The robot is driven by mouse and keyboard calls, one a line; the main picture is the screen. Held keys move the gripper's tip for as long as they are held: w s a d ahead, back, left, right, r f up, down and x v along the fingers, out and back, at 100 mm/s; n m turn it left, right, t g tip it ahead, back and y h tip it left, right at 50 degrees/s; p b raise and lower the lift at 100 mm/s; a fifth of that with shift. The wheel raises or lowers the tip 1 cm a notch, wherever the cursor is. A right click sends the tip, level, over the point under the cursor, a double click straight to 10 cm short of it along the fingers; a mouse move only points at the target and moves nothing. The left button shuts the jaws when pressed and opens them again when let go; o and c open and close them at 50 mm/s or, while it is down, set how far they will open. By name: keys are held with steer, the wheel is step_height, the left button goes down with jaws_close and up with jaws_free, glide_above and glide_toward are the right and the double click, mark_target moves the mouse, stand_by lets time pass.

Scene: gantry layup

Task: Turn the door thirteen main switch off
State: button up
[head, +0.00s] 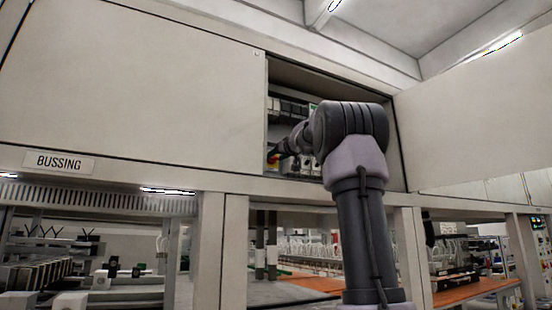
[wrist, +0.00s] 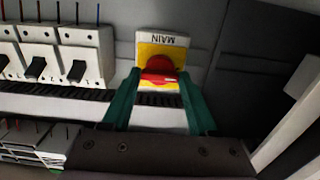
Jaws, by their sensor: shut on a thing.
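The main switch (wrist: 145,52) is a yellow and white unit with a red rotary handle (wrist: 162,66). Its label reads MAIN, upside down in the wrist view. My gripper (wrist: 160,82) has its two green fingers on either side of the red handle and is shut on it. In the head view my gripper (head: 277,154) reaches into the open cabinet and a bit of red shows at its tip. My arm hides much of the cabinet inside. I cannot read a door number or the handle's exact setting.
White breakers (wrist: 84,56) with black levers stand left of the switch in the wrist view. The open cabinet door (head: 475,110) is to the right of my arm. A closed panel (head: 130,80) is at the left, above a BUSSING sign (head: 59,162).

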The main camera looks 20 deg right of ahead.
steer(key=o, duration=1.4)
steer(key=shift+f, duration=0.1)
steer(key=s, duration=1)
steer(key=shift+s+d, duration=0.2)
steer(key=shift+s, duration=0.2)
steer(key=shift+s, duration=0.1)
